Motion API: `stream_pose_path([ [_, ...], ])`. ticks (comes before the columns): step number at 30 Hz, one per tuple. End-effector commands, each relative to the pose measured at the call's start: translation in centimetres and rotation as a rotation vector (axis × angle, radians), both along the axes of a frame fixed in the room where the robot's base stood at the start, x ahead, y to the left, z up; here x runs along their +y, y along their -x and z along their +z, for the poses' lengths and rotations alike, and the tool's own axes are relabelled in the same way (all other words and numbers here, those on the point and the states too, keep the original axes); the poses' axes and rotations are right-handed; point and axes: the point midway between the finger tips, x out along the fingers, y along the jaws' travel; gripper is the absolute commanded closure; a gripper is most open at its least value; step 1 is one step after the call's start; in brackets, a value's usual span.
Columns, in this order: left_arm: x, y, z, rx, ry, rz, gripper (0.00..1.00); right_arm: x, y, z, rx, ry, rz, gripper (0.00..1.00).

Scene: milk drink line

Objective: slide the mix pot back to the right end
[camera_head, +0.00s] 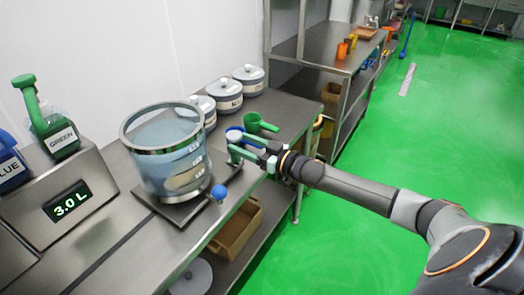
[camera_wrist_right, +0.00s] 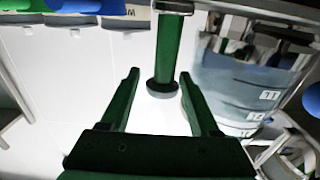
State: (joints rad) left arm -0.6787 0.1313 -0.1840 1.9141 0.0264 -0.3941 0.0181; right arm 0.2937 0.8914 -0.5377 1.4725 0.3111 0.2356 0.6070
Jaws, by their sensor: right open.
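The mix pot (camera_head: 165,150) is a clear, blue-tinted vessel with a metal rim and level labels. It stands upright on a dark plate (camera_head: 165,212) on the steel counter, right of the dispenser. It also shows at the right of the right wrist view (camera_wrist_right: 245,85). My right gripper (camera_head: 236,150) is open beside the pot's right side, with its green fingers (camera_wrist_right: 157,90) spread. A green upright bar with a grey end (camera_wrist_right: 166,55) shows between and beyond the fingers; whether they touch it I cannot tell. My left gripper is not in view.
A dispenser with a 3.0 L display (camera_head: 72,203) and a green bottle (camera_head: 56,135) stands at left. Lidded pots (camera_head: 224,93) line the wall, and a green scoop (camera_head: 258,124) lies behind my gripper. A blue ball knob (camera_head: 219,192) stands near the counter's front edge.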

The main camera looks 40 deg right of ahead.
Motion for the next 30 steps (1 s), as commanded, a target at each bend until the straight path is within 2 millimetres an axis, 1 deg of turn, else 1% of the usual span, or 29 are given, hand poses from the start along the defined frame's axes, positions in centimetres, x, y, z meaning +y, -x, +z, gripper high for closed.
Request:
stream_pose_path([
  [1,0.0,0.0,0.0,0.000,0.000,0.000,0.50,-0.3,0.9,-0.2,0.005,0.001,0.000,0.38],
  [6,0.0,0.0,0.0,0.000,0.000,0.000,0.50,-1.3,3.1,-0.2,0.004,0.002,-0.001,0.38],
  [13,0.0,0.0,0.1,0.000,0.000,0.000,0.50,-2.2,5.3,0.0,0.002,0.001,-0.001,0.38],
  [19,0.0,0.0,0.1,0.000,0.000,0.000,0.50,-2.5,6.1,0.0,0.000,0.001,-0.001,0.38],
  [30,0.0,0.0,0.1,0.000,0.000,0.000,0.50,-2.6,6.2,0.1,-0.001,0.001,-0.001,0.38],
])
